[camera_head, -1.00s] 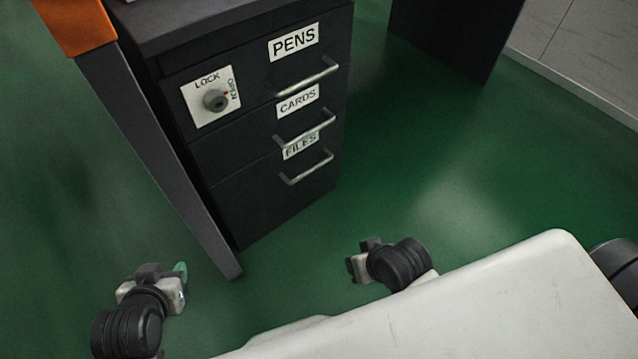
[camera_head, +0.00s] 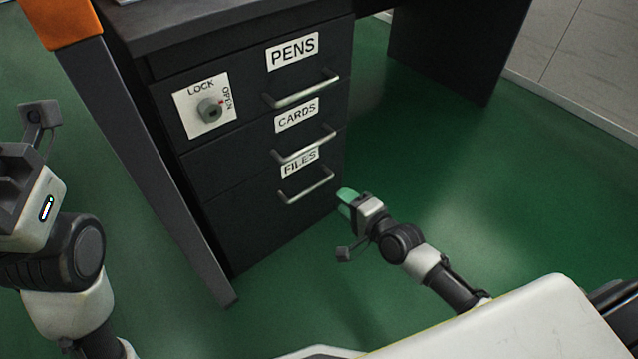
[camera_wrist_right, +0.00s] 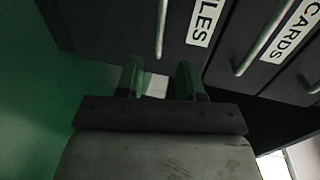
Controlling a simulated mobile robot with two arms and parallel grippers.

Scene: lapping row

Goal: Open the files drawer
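The files drawer (camera_head: 262,222) is the lowest drawer of the dark cabinet and is shut. Its silver bar handle (camera_head: 306,190) sits below the FILES label (camera_head: 299,162). My right gripper (camera_head: 345,203), with green fingertips, is low, just right of the files drawer and apart from its handle. In the right wrist view, its two green fingers (camera_wrist_right: 158,77) are spread with nothing between them. The files handle (camera_wrist_right: 161,28) shows ahead of the gap, beside the label (camera_wrist_right: 206,22). My left gripper (camera_head: 22,165) is raised at the left edge; its fingers are not visible.
Above are the shut cards drawer (camera_head: 235,140) and pens drawer (camera_head: 255,95). A slanting dark desk leg (camera_head: 145,160) stands left of the cabinet. Green floor (camera_head: 460,180) is free at the right.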

